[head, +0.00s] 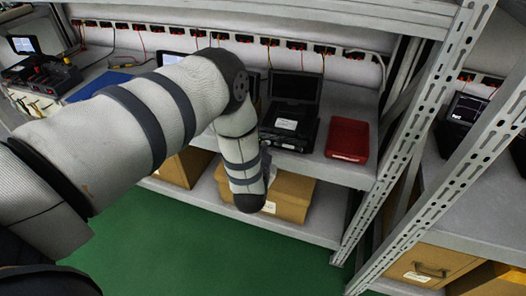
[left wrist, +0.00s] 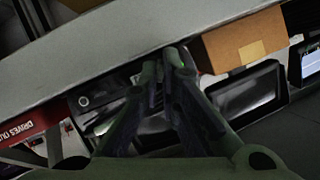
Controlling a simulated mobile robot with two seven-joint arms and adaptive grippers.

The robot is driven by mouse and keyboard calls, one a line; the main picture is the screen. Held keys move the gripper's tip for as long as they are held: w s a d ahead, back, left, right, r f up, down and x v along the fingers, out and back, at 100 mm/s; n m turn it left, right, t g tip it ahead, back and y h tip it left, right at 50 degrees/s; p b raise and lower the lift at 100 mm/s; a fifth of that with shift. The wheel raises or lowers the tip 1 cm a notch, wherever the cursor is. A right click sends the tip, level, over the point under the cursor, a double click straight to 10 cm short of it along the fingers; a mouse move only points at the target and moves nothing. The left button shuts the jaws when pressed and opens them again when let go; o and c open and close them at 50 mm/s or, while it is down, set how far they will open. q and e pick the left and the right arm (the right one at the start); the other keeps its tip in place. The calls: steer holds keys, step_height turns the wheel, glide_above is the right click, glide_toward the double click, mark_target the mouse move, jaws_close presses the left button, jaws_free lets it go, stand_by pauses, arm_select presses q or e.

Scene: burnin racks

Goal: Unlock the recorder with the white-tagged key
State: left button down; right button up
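The recorder is most likely the black device with a raised lid (head: 292,128) and a white label, on the shelf in the head view. In the left wrist view, its dark face with a round lock-like spot (left wrist: 84,101) shows left of my fingers. My left gripper (left wrist: 170,58) has its dark fingertips close together in front of the shelf edge; whether they hold anything is unclear. In the head view my left arm's dark end (head: 250,200) hangs below and left of the recorder, fingers hidden. I see no key or white tag. My right gripper is out of view.
A red tray (head: 348,138) sits right of the recorder; "DRIVES OUT" shows on red in the left wrist view (left wrist: 28,135). Cardboard boxes (head: 290,198) stand on the lower shelf. A slotted metal upright (head: 420,185) stands right. Green floor (head: 190,245) is open in front.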

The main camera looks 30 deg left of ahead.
arm_select(q)
steer(key=shift+d+f+m+y+b, duration=0.15)
steer(key=shift+m+y+b, duration=0.45)
steer(key=shift+m+y, duration=0.65)
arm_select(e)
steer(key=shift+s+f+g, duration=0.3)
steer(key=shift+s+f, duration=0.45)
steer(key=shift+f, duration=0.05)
arm_select(q)
steer(key=shift+m, duration=0.35)
steer(key=shift+h, duration=0.25)
steer(key=c, duration=1.8)
jaws_free()
steer(key=v, duration=1.2)
